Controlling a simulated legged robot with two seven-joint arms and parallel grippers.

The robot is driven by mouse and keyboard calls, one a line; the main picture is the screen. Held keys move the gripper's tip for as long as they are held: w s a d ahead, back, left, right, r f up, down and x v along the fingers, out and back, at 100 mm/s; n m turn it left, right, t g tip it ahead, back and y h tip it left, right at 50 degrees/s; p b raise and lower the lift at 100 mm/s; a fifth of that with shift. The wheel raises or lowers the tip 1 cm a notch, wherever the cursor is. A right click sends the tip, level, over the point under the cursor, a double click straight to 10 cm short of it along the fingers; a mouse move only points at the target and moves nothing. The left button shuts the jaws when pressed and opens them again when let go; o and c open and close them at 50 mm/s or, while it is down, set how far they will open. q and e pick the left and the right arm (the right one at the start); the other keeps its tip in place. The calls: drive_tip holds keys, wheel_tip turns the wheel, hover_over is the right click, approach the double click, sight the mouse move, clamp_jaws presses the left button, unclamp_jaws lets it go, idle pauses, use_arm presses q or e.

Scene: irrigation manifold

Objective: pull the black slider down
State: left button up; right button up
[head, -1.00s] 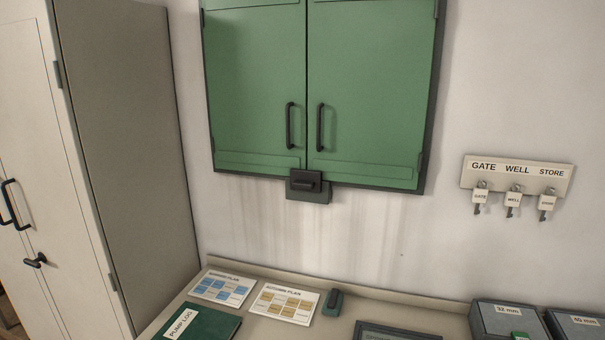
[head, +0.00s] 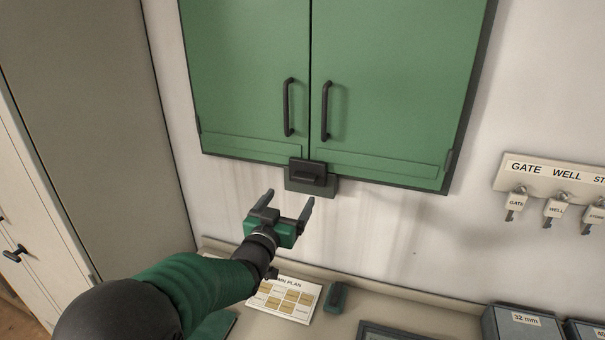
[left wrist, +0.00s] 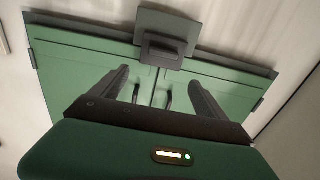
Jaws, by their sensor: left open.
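The black slider (head: 307,173) sits at the bottom middle of the green two-door cabinet (head: 245,80), over the seam between the doors, on a dark green backing plate (head: 322,188). It also shows in the left wrist view (left wrist: 164,47), beyond the fingers. My left gripper (head: 289,203) is open and empty, below and a little left of the slider in the head view, and apart from it. Its two fingers also show in the left wrist view (left wrist: 158,82). My right gripper is not in view.
A key board (head: 552,172) with hanging keys is on the wall at the right. Below is a counter with the autumn plan card (head: 290,298), a small dark green block (head: 336,297), a dark frame (head: 385,333) and a grey box (head: 515,325). A tall cabinet (head: 90,100) stands at left.

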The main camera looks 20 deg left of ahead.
sight(302, 180)
use_arm(q)
drive_tip(key=w+p, duration=0.1)
drive_tip(key=w, duration=0.6)
drive_tip(key=w+f+p, duration=0.1)
drive_tip(key=w, duration=0.3)
drive_tip(key=shift+w+a+p, duration=0.2)
drive_tip(key=shift+w+p, duration=0.1)
drive_tip(key=shift+p, duration=0.05)
drive_tip(key=shift+w, duration=0.15)
drive_tip(key=shift+d+r, duration=0.1)
drive_tip(key=shift+d, duration=0.1)
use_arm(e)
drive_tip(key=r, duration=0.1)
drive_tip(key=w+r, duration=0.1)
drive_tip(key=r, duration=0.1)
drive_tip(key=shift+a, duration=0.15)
use_arm(q)
drive_tip(key=shift+w+d, duration=0.1)
drive_tip(key=shift+w, duration=0.05)
drive_tip(key=c, duration=1.1)
drive_tip(key=shift+f, duration=0.2)
clamp_jaws()
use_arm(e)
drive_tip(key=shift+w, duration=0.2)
